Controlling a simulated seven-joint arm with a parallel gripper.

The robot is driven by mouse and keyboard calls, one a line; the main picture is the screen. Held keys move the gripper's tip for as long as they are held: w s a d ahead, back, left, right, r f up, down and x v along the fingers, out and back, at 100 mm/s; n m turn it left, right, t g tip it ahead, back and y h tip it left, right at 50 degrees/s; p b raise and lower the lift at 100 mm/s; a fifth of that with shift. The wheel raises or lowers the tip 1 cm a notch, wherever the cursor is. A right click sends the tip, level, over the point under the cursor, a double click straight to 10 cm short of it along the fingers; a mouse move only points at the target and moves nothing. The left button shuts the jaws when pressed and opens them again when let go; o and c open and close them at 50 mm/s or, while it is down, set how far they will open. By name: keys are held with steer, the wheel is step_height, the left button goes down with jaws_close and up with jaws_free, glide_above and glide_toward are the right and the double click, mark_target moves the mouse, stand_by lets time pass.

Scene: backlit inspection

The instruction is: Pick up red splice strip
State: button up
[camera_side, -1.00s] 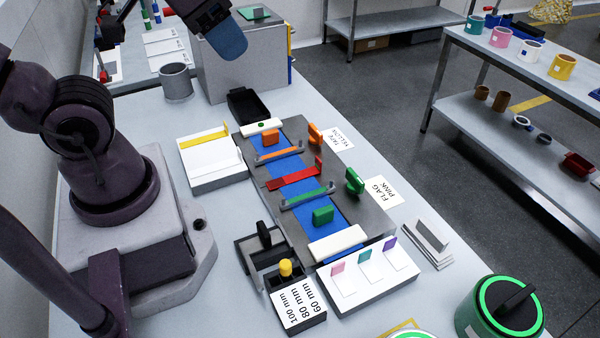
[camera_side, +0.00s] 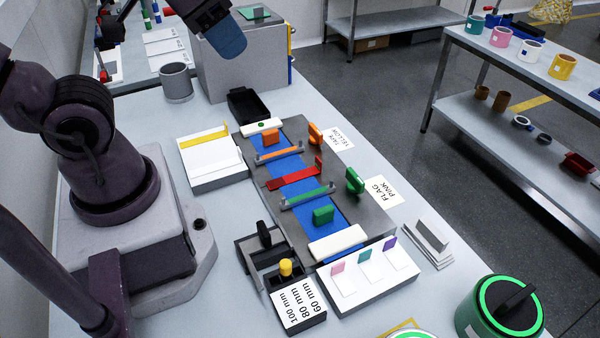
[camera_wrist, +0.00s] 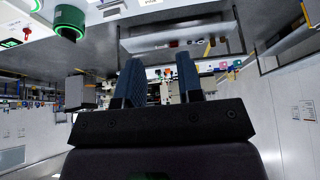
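The red splice strip (camera_side: 291,176) lies across the blue band of the grey fixture in the side view, with a raised tab at its right end. An orange strip (camera_side: 278,153) lies behind it and a green strip (camera_side: 307,198) in front of it. My gripper (camera_side: 229,42) is at the top of the side view, high above the bench and well away from the red strip. In the wrist view its two blue fingers (camera_wrist: 158,82) stand apart with nothing between them. The red strip cannot be made out in the wrist view.
Left of the fixture is a white block with a yellow strip (camera_side: 203,135). In front stands a white holder with pink, teal and purple tabs (camera_side: 368,285). A grey box (camera_side: 240,70) and a grey cup (camera_side: 175,83) stand behind.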

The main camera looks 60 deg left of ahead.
steer(key=n+g, duration=0.6)
steer(key=n, duration=1.2)
glide_above(319, 160)
step_height(319, 160, down, 26)
steer(key=shift+r, duration=0.1)
steer(key=shift+w+a+f, duration=0.1)
steer(key=shift+a+f, duration=0.05)
steer(key=shift+f, duration=1.35)
steer(key=shift+a+f, duration=0.1)
steer(key=shift+f, duration=1.4)
steer(key=shift+c, duration=0.5)
